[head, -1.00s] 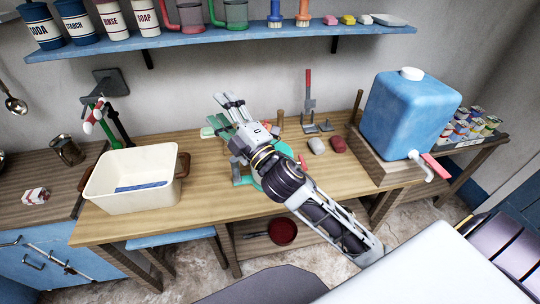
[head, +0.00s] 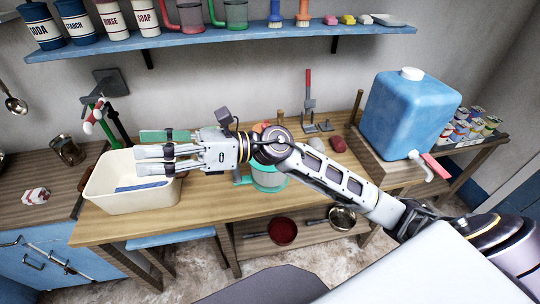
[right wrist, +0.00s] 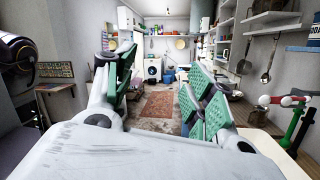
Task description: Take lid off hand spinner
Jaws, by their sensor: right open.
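The hand spinner (head: 268,181) is a teal-green, bowl-like thing on the wooden table, in the head view. My right forearm and wrist cross in front of it and hide its upper part, so I cannot make out its lid. My right gripper (head: 142,151) is open and points left, well to the left of the spinner and above the cream tub. In the right wrist view its green-padded fingers (right wrist: 162,88) are spread wide with nothing between them. My left gripper is not in view.
The cream tub (head: 130,196) stands on the table's left. A blue water tank (head: 405,115) with a tap stands at right. Grey and red stones (head: 337,144) and a red-handled tool (head: 308,90) are behind my arm. A blue shelf (head: 215,40) runs above. The table's front strip is clear.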

